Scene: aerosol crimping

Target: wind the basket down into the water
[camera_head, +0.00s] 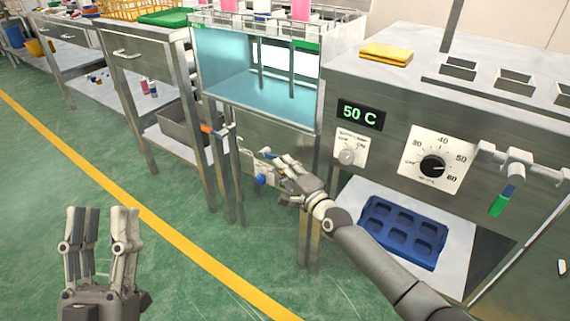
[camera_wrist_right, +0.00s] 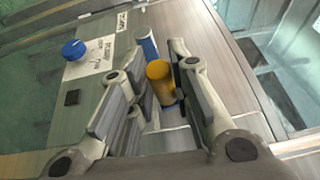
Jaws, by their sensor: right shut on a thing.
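The wire basket (camera_head: 240,27) sits at the top of the glass-fronted tank, above the blue water (camera_head: 250,86). Pink and white containers stand in it. My right gripper (camera_head: 276,163) is in front of the metal panel below the tank. In the right wrist view, its fingers (camera_wrist_right: 158,92) are shut around a yellow-orange handle (camera_wrist_right: 158,76), with a blue cylindrical part (camera_wrist_right: 147,46) just beyond. The fingers hide this handle in the head view. My left gripper (camera_head: 100,235) is open and empty at the lower left, over the floor.
A blue knob (camera_head: 261,180) is on the panel beside my right gripper; it also shows in the wrist view (camera_wrist_right: 73,49). An orange-tipped lever (camera_head: 208,128) projects at the tank's left. A bench with a "50 C" display (camera_head: 360,114) and a dial (camera_head: 433,166) stands right. A blue tray (camera_head: 400,229) lies below.

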